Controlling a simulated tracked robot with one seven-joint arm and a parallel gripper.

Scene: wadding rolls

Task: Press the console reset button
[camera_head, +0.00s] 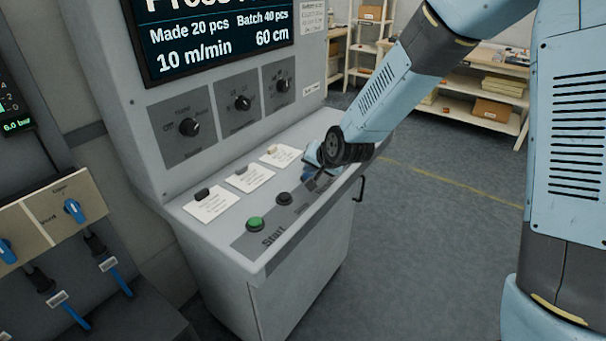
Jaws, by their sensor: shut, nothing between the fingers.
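The grey console (222,252) stands in the middle, with a sloped panel under its screen. A green button (255,223) marked Start sits near the panel's front corner. A dark button (284,198) is behind it along the same strip; I cannot read its label. My gripper (313,186) is shut and empty, low over the strip just beyond the dark button. My gripper and wrist cover that part of the strip, so any button under them is hidden. I cannot tell whether the fingertips touch the panel.
Rotary knobs (189,127) and a screen (212,35) are on the upright face. White cards (211,205) lie on the panel behind the buttons. A black handle (360,187) sticks out at the right. Blue valves (74,211) are at the left; open floor is at the right.

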